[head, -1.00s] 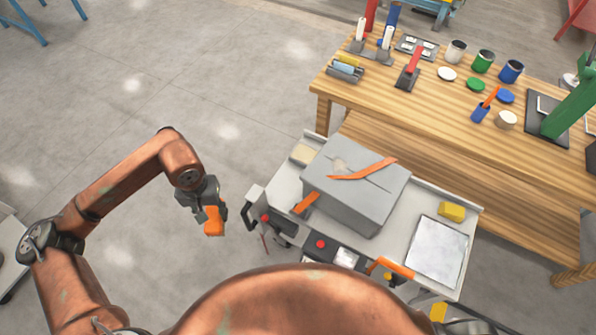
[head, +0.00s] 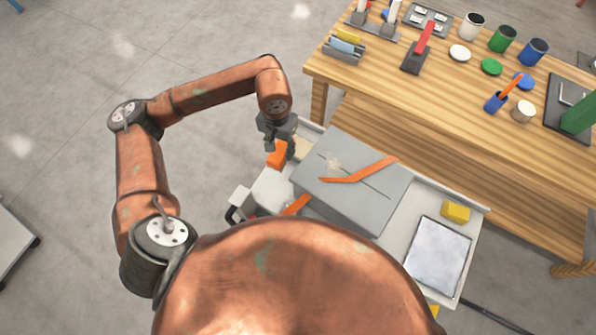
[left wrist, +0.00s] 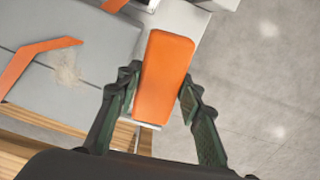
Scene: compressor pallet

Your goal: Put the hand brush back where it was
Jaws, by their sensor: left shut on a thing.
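The hand brush (head: 277,154), an orange block as seen from above, is in my left gripper (head: 280,146). In the left wrist view the brush (left wrist: 163,78) lies between the two dark fingers (left wrist: 160,100), which are shut on it. Its bristles cannot be made out. In the head view it appears near the far left corner of the pale cart (head: 396,268), beside the grey compressor housing (head: 352,190). A beige patch (head: 304,147) shows at that corner, partly behind the gripper. I cannot tell the height of the brush over the cart. My right gripper is out of view.
The housing carries an orange strip (head: 360,171) and a pale dusty patch (head: 333,163). A yellow block (head: 455,211) and a shiny plate (head: 438,255) lie on the cart's right side. A wooden workbench (head: 440,105) with cans and tools stands behind.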

